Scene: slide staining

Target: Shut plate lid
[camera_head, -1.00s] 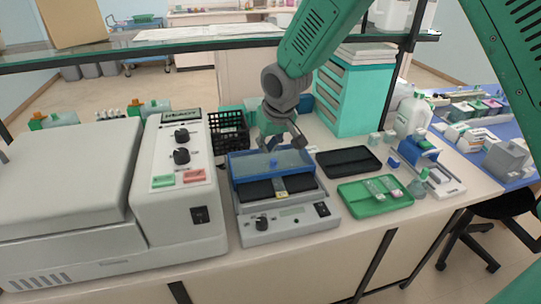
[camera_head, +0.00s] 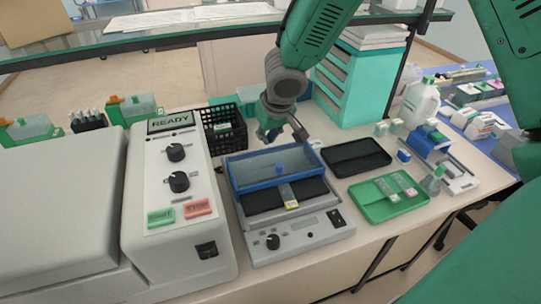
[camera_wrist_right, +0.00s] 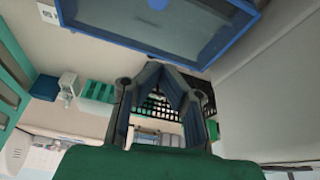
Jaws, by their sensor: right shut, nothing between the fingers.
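The slide-warming plate (camera_head: 300,238) is a light grey box with a knob and a dark heating surface (camera_head: 262,200). Its blue-framed clear lid (camera_head: 240,184) stands raised at the back, tilted, with a small blue knob (camera_head: 279,169) showing. My right gripper (camera_head: 286,136) is just behind the lid's top edge, pointing down. In the wrist view its fingers (camera_wrist_right: 165,80) come together with nothing between them, and the lid (camera_wrist_right: 150,28) lies beyond them at the top. Whether the gripper touches the lid cannot be told. My left gripper is out of view.
A large grey machine with a READY display (camera_head: 171,121) stands close on the left. A black basket (camera_head: 224,128) is behind the plate. A black tray (camera_head: 356,156) and a green tray (camera_head: 388,198) lie to the right. A teal drawer unit (camera_head: 360,85) stands behind.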

